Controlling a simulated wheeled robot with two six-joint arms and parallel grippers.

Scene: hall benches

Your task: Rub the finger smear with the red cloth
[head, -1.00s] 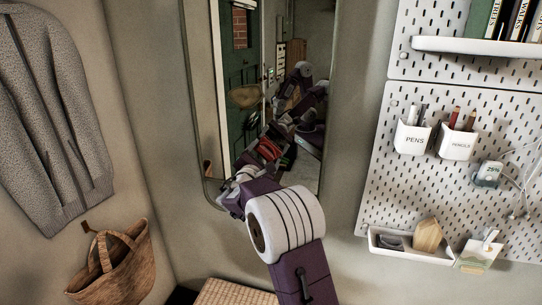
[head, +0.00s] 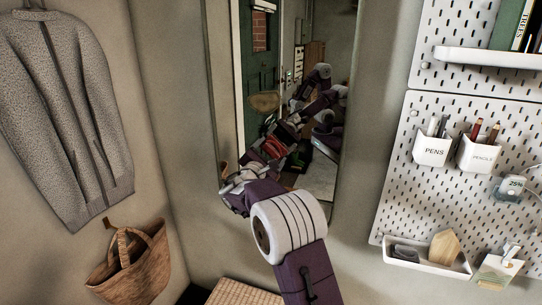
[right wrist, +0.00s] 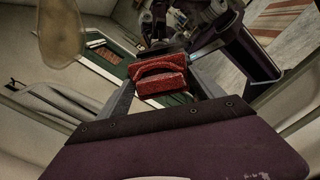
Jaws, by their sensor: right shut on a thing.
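The finger smear (head: 264,102) is a tan oval on the tall wall mirror (head: 326,180). It also shows at the upper left of the right wrist view (right wrist: 62,30). My right gripper (head: 236,186) is at the mirror's lower left, below the smear and apart from it in the picture; its fingertips are hard to make out there. In the right wrist view it is shut on the red cloth (right wrist: 161,86), a folded pad between the fingers. A second red shape just beyond looks like its reflection. In the head view the red shows in the mirror. My left gripper is not directly in view.
A white pegboard (head: 470,190) with pen cups and a tray (head: 428,262) is right of the mirror. A grey jacket (head: 68,120) and a wicker basket (head: 130,268) hang at left. A woven seat (head: 240,293) is below. The mirror reflects a green door and my arms.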

